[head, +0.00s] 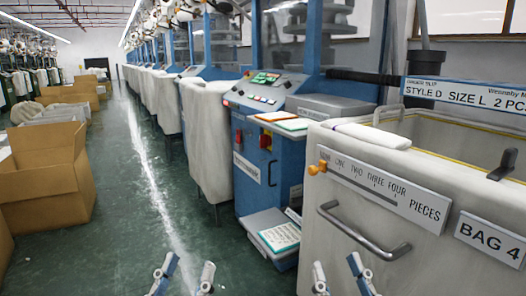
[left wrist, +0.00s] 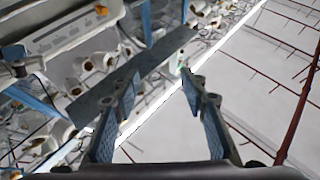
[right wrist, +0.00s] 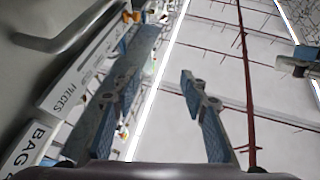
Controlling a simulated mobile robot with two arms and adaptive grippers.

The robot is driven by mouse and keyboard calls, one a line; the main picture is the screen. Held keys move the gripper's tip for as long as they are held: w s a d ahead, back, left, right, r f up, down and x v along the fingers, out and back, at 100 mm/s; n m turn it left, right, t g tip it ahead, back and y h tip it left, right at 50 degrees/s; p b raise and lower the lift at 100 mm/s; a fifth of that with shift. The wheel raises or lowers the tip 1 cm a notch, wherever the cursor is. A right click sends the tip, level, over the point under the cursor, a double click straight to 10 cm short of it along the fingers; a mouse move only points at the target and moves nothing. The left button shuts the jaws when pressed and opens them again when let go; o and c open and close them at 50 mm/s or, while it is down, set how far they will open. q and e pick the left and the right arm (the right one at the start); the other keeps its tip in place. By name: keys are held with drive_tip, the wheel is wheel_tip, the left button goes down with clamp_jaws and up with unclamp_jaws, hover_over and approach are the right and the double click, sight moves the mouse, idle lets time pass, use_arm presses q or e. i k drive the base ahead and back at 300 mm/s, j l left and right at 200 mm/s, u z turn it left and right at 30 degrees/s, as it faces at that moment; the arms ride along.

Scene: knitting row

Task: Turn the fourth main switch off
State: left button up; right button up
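Switches on the machines further back cannot be made out. My left gripper (head: 187,267) is open and empty at the bottom of the head view, over the floor. My right gripper (head: 337,266) is open and empty, in front of the lower bag. Both are well apart from the switch.
A large pale bin (head: 340,220) marked BAG 4, with a metal handle (head: 362,235) and an orange knob (head: 318,168), stands close at right. A low box (head: 275,235) juts out below the machine. A cardboard box (head: 48,180) is at left. The green aisle floor (head: 125,215) is clear.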

sight(265, 140)
drive_tip(key=i+j, duration=1.4)
drive_tip(key=i+j+z, duration=0.1)
drive_tip(key=z, duration=0.35)
drive_tip(key=i+j+z, duration=0.15)
drive_tip(key=z, duration=0.3)
drive_tip(key=j+z, duration=0.25)
drive_tip(key=z, duration=0.2)
drive_tip(key=i, duration=0.05)
